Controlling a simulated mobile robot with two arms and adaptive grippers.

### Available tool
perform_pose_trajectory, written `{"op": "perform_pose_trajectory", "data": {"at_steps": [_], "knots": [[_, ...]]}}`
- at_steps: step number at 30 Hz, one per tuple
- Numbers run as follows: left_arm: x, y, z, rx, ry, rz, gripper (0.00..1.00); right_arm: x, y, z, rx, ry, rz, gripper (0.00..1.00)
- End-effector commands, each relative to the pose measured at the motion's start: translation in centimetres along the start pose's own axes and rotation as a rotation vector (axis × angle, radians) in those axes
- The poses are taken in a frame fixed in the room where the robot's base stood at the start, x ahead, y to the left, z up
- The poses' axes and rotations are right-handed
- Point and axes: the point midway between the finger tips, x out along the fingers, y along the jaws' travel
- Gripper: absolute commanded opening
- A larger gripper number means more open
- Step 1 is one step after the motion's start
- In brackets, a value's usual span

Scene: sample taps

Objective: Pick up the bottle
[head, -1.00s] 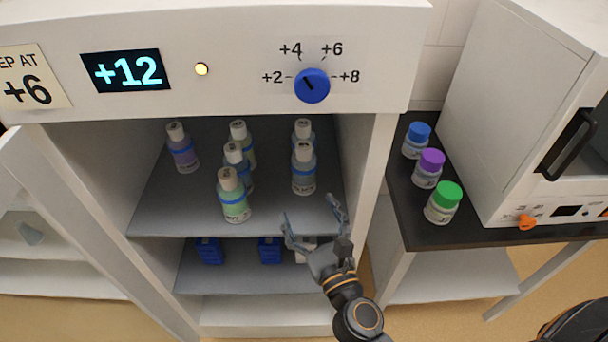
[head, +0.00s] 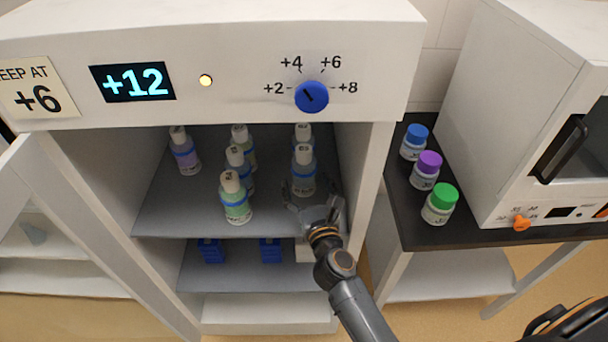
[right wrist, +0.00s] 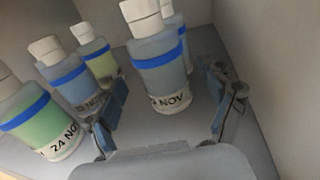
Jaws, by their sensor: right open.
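Several white-capped bottles with blue bands stand upright on the upper shelf (head: 185,222) of the open cabinet. The nearest on the right is a grey-blue bottle (head: 303,172); in the right wrist view this bottle (right wrist: 157,62) is ahead, labelled "24 NOV". A green bottle (head: 235,200), a blue bottle (head: 238,165) and a purple bottle (head: 185,153) stand to the left. My right gripper (head: 313,192) is open at the shelf's front, its fingers spread (right wrist: 165,115) just short of the grey-blue bottle, one toward each side. My left gripper is not in view.
The cabinet's right wall (head: 358,165) is close to my right gripper. Blue racks (head: 270,251) sit on the lower shelf. The cabinet door (head: 75,220) is open at left. Three colour-capped jars, with a green one (head: 438,206) nearest, stand on the dark counter (head: 408,222) at right.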

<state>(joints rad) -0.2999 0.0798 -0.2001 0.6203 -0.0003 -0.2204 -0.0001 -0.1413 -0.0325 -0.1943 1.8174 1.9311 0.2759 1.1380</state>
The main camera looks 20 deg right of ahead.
Motion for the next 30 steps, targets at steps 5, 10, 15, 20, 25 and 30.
{"op": "perform_pose_trajectory", "data": {"at_steps": [5, 10, 15, 20, 25, 30], "knots": [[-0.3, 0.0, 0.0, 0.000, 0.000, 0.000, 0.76, 2.8, -0.2, 0.1, -0.001, -0.002, 0.000, 0.81], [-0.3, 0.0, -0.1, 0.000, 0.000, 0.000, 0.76, 3.8, -0.2, 0.0, -0.001, -0.001, 0.000, 0.81], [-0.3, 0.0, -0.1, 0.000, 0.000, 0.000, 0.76, 3.8, -0.2, 0.0, -0.001, -0.001, 0.000, 0.81], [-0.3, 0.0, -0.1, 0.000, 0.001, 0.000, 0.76, 3.8, -0.2, 0.0, -0.001, -0.001, 0.000, 0.53], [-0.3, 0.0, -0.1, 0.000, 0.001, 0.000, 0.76, 3.8, -0.2, 0.0, -0.001, -0.001, 0.000, 0.18], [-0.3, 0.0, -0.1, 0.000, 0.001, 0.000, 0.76, 3.8, -0.2, 0.1, 0.000, -0.003, 0.001, 0.13]]}}
